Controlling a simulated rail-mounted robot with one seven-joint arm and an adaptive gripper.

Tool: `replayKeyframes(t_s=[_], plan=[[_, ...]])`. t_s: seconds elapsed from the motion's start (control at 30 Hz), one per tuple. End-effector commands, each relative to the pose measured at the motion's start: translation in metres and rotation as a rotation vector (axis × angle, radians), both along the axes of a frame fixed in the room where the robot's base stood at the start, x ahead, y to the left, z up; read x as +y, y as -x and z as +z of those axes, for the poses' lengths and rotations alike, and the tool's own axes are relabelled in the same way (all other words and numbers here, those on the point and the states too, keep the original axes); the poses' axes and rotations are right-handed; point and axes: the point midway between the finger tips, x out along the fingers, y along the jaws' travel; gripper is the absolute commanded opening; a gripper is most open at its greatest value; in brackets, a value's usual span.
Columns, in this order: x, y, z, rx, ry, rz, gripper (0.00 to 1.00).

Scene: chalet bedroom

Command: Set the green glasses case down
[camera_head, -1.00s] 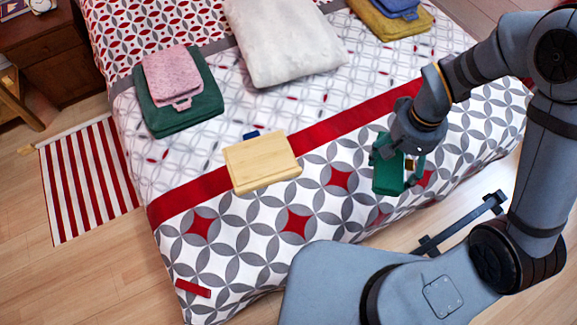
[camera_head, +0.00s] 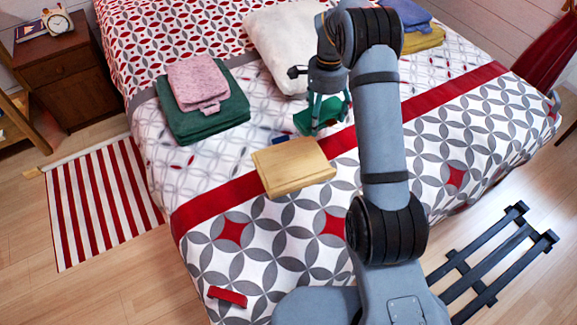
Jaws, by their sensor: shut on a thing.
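The green glasses case (camera_head: 303,122) is a small dark green box over the bed, just in front of the white pillow. My gripper (camera_head: 316,120) points down and is shut on the case. My fingers and arm hide part of the case. I cannot tell whether the case touches the bedspread.
A wooden box (camera_head: 290,168) lies in front of the case, with a small blue item (camera_head: 279,140) behind it. Folded green (camera_head: 203,115) and pink cloths (camera_head: 197,84) lie left. The white pillow (camera_head: 283,45) is behind. A red item (camera_head: 227,297) lies near the front edge. Patterned bedspread is clear at right.

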Motion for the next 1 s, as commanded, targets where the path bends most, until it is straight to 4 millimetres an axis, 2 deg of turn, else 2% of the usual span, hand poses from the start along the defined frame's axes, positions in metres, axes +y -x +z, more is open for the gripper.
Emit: replayKeyframes(t_s=[0.17,0.63,0.87,1.0], plan=[[0.006,-0.003,-0.009,-0.001,0.000,-0.053,0.41],[0.082,0.054,-0.066,0.000,0.000,-0.056,0.41],[0.094,0.063,-0.078,-0.001,0.000,-0.059,0.41],[0.094,0.064,-0.099,0.001,0.000,-0.058,0.41]])
